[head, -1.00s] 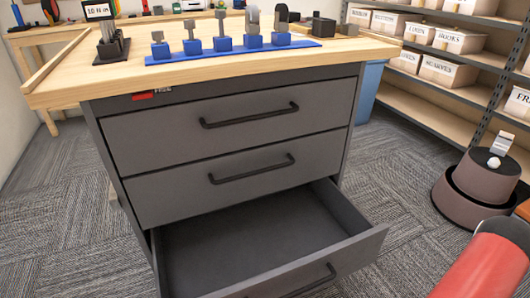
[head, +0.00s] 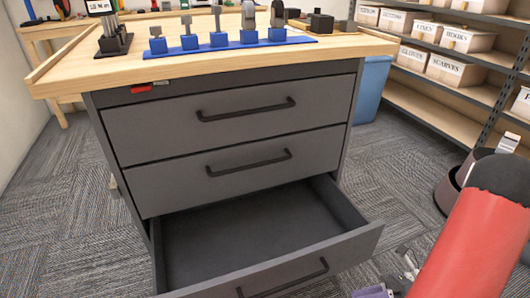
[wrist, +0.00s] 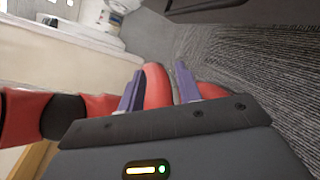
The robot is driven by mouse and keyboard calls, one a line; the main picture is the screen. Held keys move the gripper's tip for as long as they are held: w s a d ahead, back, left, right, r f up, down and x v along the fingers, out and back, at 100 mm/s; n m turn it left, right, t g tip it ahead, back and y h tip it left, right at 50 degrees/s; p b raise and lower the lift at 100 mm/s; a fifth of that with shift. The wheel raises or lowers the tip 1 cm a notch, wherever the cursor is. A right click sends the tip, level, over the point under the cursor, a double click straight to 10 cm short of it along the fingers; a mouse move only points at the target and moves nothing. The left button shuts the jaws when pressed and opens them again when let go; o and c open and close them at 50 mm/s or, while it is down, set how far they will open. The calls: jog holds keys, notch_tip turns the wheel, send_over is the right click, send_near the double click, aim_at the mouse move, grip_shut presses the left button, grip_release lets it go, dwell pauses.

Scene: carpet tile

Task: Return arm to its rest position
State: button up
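My gripper (wrist: 159,68) shows in the wrist view with its two purple fingers apart and nothing between them. Red parts of my own arm show behind and to the left of the fingers. In the head view, part of my gripper (head: 390,280) shows low at the bottom edge, right of the open drawer and partly cut off. My red arm link (head: 465,245) fills the lower right corner.
A grey cabinet's bottom drawer (head: 352,238) stands open; its upper drawers (head: 240,110) are shut. The wooden top (head: 75,75) bears a blue rack (head: 170,54) with several tools. Shelves (head: 440,105) with boxes stand at right. Carpet (head: 400,190) is clear between.

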jog(key=a+r+n+t+h, duration=0.2)
jog(key=a+r+n+h, duration=0.1)
jog(key=r+n+h, duration=0.2)
jog(key=s+a+r+n+t+h, duration=0.1)
jog(key=a+r+n+h, duration=0.2)
jog(key=r+n, duration=0.6)
jog(key=a+r+n+t+h, duration=0.2)
jog(key=a+r+n+h, duration=0.2)
jog(key=n, duration=0.9)
notch_tip(320, 180, up, 4)
jog(key=h, duration=0.3)
jog(key=shift+s+f+n+t, duration=0.2)
jog(key=shift+s+n+t, duration=0.1)
jog(key=shift+s+n, duration=0.1)
